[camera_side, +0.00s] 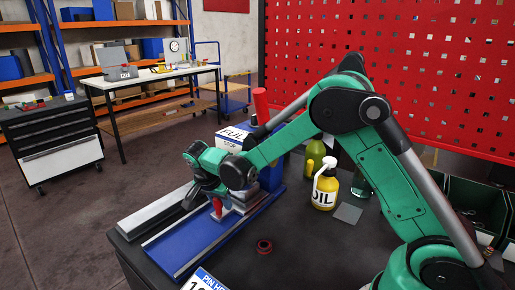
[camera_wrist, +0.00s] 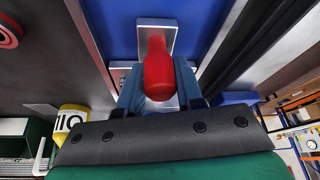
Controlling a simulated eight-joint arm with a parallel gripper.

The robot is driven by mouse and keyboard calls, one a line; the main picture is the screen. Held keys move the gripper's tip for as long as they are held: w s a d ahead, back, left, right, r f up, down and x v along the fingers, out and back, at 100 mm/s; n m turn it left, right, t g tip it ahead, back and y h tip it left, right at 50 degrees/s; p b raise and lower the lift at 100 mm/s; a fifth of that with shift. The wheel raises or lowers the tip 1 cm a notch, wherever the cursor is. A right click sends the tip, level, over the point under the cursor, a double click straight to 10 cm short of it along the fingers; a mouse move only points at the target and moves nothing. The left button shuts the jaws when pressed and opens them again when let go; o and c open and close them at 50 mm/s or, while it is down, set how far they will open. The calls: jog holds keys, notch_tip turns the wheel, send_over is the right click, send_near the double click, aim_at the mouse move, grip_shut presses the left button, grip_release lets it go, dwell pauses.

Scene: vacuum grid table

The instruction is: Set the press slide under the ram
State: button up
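The press slide is a stack of grey metal plates (camera_side: 243,200) on a blue bed (camera_side: 185,243), with an upright red handle (camera_side: 217,208) at its near end. In the wrist view the red handle (camera_wrist: 158,70) stands on a metal plate (camera_wrist: 157,30) over the blue bed. My gripper (camera_wrist: 159,88) has a finger close against each side of the handle and appears shut on it. The blue press body (camera_side: 271,172) and its red lever (camera_side: 260,104) stand behind the slide. The ram is hidden behind my arm.
A yellow oil bottle (camera_side: 325,186), a green bottle (camera_side: 315,154) and a grey plate (camera_side: 348,213) sit right of the press. A white-and-blue box (camera_side: 232,137) stands behind. A red-and-black ring (camera_side: 264,246) lies on the dark table; the surface around it is clear.

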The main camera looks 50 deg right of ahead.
jog(key=o, duration=0.4)
jog(key=shift+r, duration=0.1)
jog(key=shift+v, duration=2.7)
jog(key=shift+s+r, duration=0.1)
jog(key=shift+r, duration=0.1)
jog(key=s+r+n+t+y, duration=0.1)
jog(key=s+n+t, duration=0.1)
jog(key=s+n, duration=0.2)
jog(key=s+a+r+n+t+y, duration=0.1)
jog(key=s+r+n+t+y, duration=0.1)
jog(key=s+n, duration=0.3)
jog(key=s+a+r+n+t+y, duration=0.1)
jog(key=s+r+n+t, duration=0.1)
jog(key=s+n, duration=0.2)
jog(key=shift+s+n, duration=0.3)
jog(key=shift+n, duration=0.7)
